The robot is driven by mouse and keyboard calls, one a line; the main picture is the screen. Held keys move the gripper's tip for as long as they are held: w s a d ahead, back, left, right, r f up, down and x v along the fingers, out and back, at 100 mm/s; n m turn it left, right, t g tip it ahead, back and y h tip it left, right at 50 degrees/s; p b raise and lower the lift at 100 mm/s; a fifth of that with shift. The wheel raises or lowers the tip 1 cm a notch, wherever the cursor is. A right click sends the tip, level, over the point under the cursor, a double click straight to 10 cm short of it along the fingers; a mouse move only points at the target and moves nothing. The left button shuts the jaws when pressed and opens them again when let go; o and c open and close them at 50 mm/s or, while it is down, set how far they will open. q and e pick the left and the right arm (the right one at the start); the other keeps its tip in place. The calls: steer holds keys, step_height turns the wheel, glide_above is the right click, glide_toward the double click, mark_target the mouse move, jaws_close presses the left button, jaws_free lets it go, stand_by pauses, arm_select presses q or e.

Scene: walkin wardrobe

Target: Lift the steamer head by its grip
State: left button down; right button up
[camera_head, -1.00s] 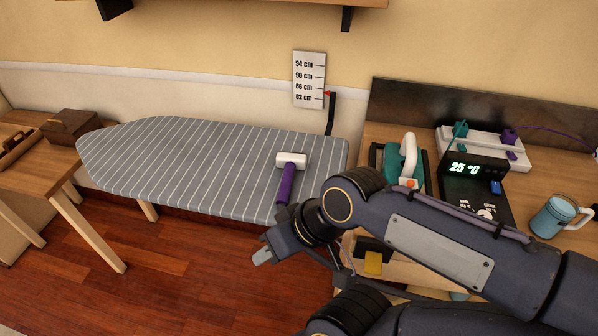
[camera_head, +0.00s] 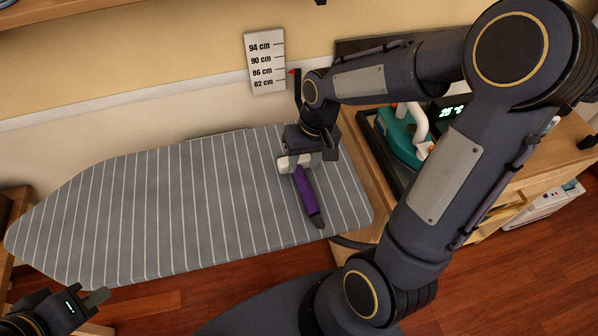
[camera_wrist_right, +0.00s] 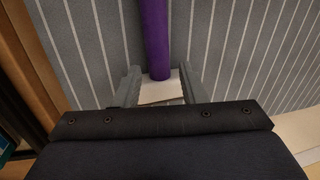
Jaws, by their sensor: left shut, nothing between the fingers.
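The steamer head lies on the striped ironing board (camera_head: 130,205). Its white crossbar (camera_head: 290,163) is toward the wall and its purple grip (camera_head: 306,190) points toward the board's near right edge. My right gripper (camera_head: 305,163) is low over the white end. In the right wrist view, its spread fingers (camera_wrist_right: 160,88) are on either side of the white crossbar (camera_wrist_right: 160,92), with the purple grip (camera_wrist_right: 155,40) extending away between them. Gaps show beside the grip; part of the crossbar is hidden by the gripper body. My left gripper (camera_head: 97,298) is shut and empty at lower left.
A height scale (camera_head: 265,63) hangs on the wall behind the board. A teal and white iron (camera_head: 402,135) stands on the wooden counter at right, partly hidden by my right arm. The board's left and middle are clear.

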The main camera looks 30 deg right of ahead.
mark_target(301, 175)
steer(key=f, duration=0.4)
steer(key=shift+s+a+f, duration=0.1)
steer(key=shift+a+f, duration=0.15)
steer(key=shift+a, duration=0.1)
steer(key=shift+c, duration=0.2)
steer(key=c, duration=0.6)
steer(key=shift+r, duration=0.15)
steer(key=shift+c, duration=0.2)
